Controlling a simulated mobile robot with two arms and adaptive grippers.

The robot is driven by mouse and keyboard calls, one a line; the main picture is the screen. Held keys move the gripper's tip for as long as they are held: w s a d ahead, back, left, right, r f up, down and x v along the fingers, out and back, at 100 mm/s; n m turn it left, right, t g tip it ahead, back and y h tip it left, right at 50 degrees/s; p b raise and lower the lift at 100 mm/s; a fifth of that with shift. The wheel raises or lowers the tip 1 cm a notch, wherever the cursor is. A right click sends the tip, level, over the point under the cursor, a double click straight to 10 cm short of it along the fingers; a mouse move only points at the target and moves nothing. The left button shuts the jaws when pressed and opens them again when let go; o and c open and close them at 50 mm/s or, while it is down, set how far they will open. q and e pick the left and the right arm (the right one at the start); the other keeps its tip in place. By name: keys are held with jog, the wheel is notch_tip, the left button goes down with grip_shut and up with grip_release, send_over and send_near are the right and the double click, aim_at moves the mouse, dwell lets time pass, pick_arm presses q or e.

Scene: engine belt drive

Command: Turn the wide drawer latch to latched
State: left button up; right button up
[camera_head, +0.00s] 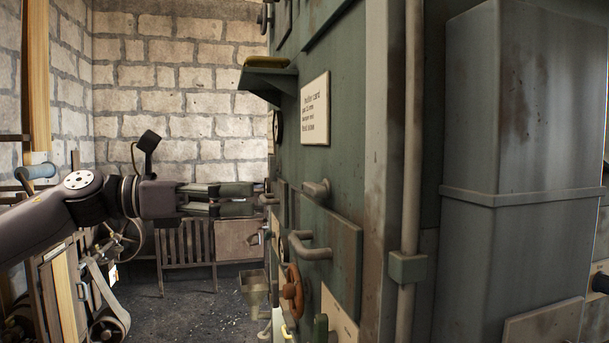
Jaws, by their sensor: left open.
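My left gripper (258,199) comes in from the left, with its fingers pointing right at the green machine front. It is open, with a narrow gap between the fingers, and I see nothing held in it. A grey knob-like lever (316,190) sits on the green front, at the top edge of a wide panel (343,240) that looks like the drawer front. It may be the drawer latch; its setting is not clear. A grey bar handle (308,246) sits on the panel below it. The fingertips are close to small fittings on the machine's far part; contact cannot be told. My right gripper is not in view.
A red-brown handwheel (293,291) and a small hopper (254,286) stick out below. A shelf (267,78) juts out above my gripper. A vertical pipe (411,150) runs down the near side. The floor (190,310) at lower left is partly clear.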

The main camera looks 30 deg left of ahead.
aim_at(307, 189)
pick_arm(q)
jog(key=p+x, duration=0.3)
jog(key=x, duration=0.1)
jog(key=p+x, duration=0.4)
jog(key=x, duration=0.1)
jog(key=shift+a+r, duration=0.1)
jog(key=shift+r, duration=0.15)
jog(key=shift+w+d+f+p, duration=0.1)
jog(key=shift+w+d+p, duration=0.3)
jog(key=shift+p, duration=0.25)
jog(key=shift+w+d+f, duration=0.1)
jog(key=shift+w+f, duration=0.05)
jog(key=shift+w, duration=0.05)
jog(key=shift+c, duration=0.4)
jog(key=c, duration=1.1)
